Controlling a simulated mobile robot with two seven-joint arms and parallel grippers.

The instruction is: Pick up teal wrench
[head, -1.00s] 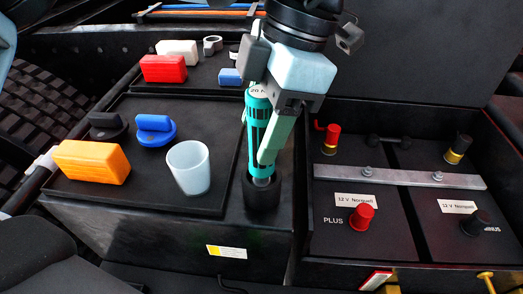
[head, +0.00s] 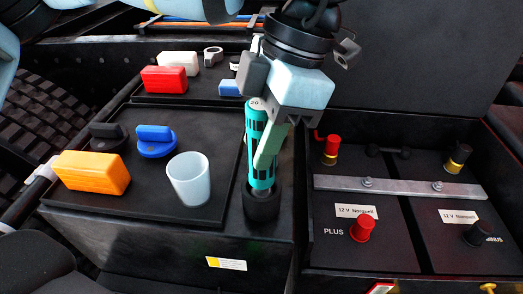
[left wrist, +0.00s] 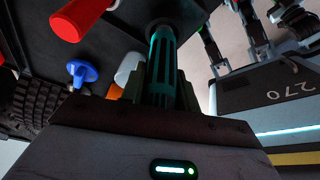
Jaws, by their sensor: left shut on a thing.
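The teal wrench (head: 260,125), teal with black slots, stands upright with its lower end in a black round holder (head: 262,204) at the right of the black box top. My left gripper (head: 262,150) comes down from above and is shut on the wrench; one pale green finger crosses its front. In the left wrist view the wrench (left wrist: 161,65) runs between the two fingers. The far finger is mostly hidden in the head view. My right gripper is not in view.
A translucent cup (head: 189,179), an orange block (head: 91,172), and blue (head: 155,141) and black (head: 107,136) knobs lie left of the wrench. A red block (head: 164,79) is behind. Right is a battery bay with a metal bar (head: 400,185) and red and black terminals.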

